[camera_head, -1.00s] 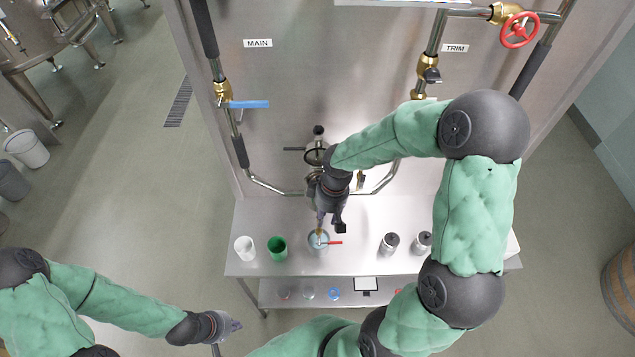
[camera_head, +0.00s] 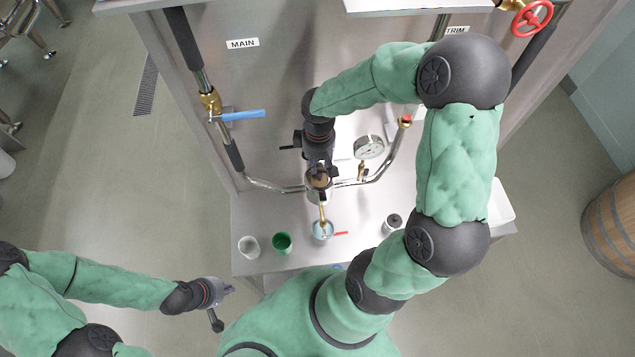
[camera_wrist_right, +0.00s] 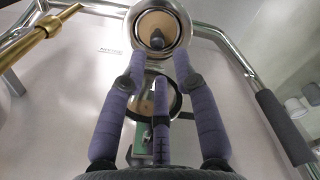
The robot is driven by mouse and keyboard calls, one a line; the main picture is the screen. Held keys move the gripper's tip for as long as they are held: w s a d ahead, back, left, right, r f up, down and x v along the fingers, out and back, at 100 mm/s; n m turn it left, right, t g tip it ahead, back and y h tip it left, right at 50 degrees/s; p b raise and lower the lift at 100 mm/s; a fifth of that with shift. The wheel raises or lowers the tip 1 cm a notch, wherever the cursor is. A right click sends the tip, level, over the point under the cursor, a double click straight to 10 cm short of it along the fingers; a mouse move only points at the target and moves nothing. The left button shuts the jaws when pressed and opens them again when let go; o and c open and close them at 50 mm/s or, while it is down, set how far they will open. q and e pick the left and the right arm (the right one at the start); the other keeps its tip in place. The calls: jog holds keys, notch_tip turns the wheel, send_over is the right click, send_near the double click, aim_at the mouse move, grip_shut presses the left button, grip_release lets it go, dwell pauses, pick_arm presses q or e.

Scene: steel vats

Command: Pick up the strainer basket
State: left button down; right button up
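In the right wrist view, a round steel housing (camera_wrist_right: 157,12) holds a tan disc with a dark central knob (camera_wrist_right: 157,41), possibly the strainer basket; its mesh is not visible. My right gripper (camera_wrist_right: 160,62) is open, with two fingers spread on either side just below the housing and a third finger between them. I cannot tell whether they touch it. In the head view my right gripper (camera_head: 319,172) is at the pipework, above the back of the steel table (camera_head: 285,210). My left gripper (camera_head: 227,290) is off the table's front left; its finger opening is unclear.
A white cup (camera_head: 249,247), a green cup (camera_head: 282,243), a bluish vessel (camera_head: 322,231) with a red handle and a dark-topped canister (camera_head: 392,224) stand on the table. A pressure gauge (camera_head: 369,147), blue lever (camera_head: 243,115) and red valve wheel (camera_head: 531,18) are nearby.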

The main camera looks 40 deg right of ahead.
aim_at(319, 173)
jog(key=shift+w+f, duration=0.2)
jog(key=shift+f, duration=1)
jog(key=f, duration=0.4)
jog(key=shift+s+d+p, duration=0.2)
jog(key=shift+s+p, duration=0.05)
jog(key=shift+p, duration=0.15)
jog(key=shift+w+f, duration=0.15)
jog(key=shift+f, duration=0.4)
grip_shut()
